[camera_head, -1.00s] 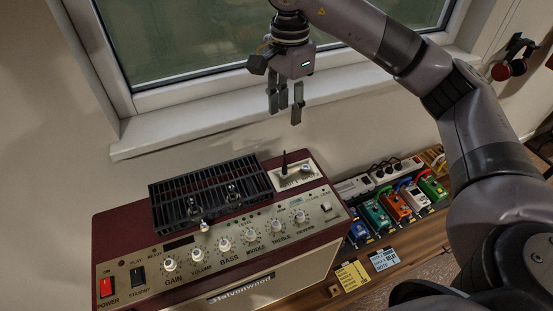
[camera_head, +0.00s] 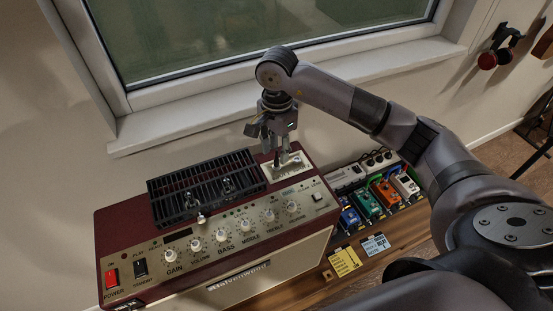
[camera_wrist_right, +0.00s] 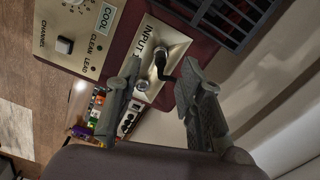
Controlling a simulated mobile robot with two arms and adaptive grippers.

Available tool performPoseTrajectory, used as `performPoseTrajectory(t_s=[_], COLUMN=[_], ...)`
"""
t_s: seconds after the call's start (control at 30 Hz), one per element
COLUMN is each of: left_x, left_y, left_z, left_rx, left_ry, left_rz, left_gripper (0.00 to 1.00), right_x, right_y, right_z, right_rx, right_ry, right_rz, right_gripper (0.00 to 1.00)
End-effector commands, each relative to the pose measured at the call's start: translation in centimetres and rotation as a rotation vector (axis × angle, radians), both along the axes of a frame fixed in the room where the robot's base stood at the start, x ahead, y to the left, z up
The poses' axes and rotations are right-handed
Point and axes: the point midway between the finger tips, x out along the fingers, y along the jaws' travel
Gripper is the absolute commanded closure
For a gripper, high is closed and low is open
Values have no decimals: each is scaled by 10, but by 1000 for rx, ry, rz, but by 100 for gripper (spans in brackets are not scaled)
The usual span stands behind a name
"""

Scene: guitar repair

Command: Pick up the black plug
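The black plug (camera_wrist_right: 162,66) stands in the pale INPUT plate (camera_wrist_right: 170,45) on top of the dark red amplifier (camera_head: 120,225). In the wrist view the plug shows between the two fingers of my right gripper (camera_wrist_right: 160,74). The fingers are apart, with a visible gap on each side of the plug. In the head view my right gripper (camera_head: 283,166) points down over the input plate and mostly hides the plug. My left gripper is in neither view.
A black grille (camera_head: 205,187) lies on the amplifier, left of the input plate. Knobs line its front panel. Several coloured pedals (camera_head: 367,204) and a power strip (camera_head: 380,160) are to the right. The window sill (camera_head: 190,123) runs behind.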

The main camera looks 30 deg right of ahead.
Motion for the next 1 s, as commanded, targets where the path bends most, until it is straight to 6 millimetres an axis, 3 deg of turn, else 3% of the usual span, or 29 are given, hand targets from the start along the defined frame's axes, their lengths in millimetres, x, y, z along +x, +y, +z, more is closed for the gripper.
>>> performPoseTrajectory(t_s=[0.03, 0.2, 0.47, 1.0], left_x=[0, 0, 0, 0], left_y=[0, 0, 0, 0], left_z=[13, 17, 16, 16], left_rx=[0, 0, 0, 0], left_ry=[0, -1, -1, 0], left_rz=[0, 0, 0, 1], left_gripper=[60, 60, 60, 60], right_x=[-1, 0, 1, 1], right_y=[1, 1, 1, 0], right_z=[-3, -24, -28, -28], right_rx=[1, 0, -1, -1], right_ry=[6, 2, -1, -1], right_rz=[-1, -1, 0, 0], right_gripper=[65, 65, 65, 100])
